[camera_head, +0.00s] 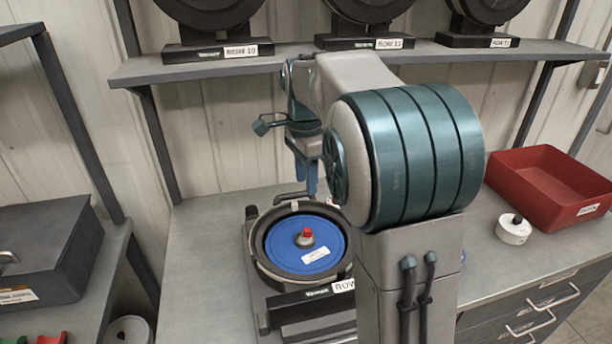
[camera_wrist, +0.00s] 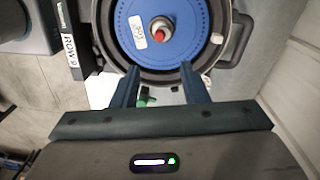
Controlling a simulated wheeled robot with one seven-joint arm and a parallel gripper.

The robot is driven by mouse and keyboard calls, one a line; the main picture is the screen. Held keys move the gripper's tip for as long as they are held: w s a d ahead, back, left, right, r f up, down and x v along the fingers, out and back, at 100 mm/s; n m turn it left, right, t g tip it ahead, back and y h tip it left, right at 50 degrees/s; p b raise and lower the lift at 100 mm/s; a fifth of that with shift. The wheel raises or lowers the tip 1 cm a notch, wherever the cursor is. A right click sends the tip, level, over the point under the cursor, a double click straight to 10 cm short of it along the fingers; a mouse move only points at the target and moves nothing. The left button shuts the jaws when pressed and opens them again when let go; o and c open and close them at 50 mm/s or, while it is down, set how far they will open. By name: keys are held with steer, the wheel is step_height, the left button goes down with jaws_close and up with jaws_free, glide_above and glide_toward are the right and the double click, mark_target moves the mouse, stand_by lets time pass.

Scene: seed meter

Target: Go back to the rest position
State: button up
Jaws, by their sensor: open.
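My gripper (camera_head: 306,176) hangs above the back edge of the seed meter (camera_head: 256,262) on the workbench. In the wrist view my gripper (camera_wrist: 158,76) is open, with its two blue-grey fingers apart and nothing between them. The blue seed disc (camera_head: 284,243) lies flat inside the meter's round dark housing. A red-topped knob (camera_head: 307,237) sits at the disc's centre, and a white label is on the disc. The disc also shows in the wrist view (camera_wrist: 184,18), just beyond the fingertips. My arm hides the right part of the meter.
A shelf (camera_head: 140,73) above the bench holds several dark round units. A red bin (camera_head: 540,186) and a white round piece with a black knob (camera_head: 513,231) are at the right. A dark case (camera_head: 45,250) stands on the left bench. Bare bench lies left of the meter.

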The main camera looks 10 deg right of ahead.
steer(key=s+f+n+t, duration=0.2)
steer(key=s+f+n, duration=0.1)
steer(key=s+n, duration=0.5)
steer(key=s+f+n+t, duration=0.1)
steer(key=s+f+n, duration=0.2)
steer(key=s+n, duration=0.5)
steer(key=s, duration=0.6)
steer(key=shift+s+f+t, duration=0.2)
steer(key=shift+s+t, duration=0.05)
steer(key=shift+t, duration=0.15)
steer(key=shift+c, duration=0.4)
steer(key=shift+a, duration=0.1)
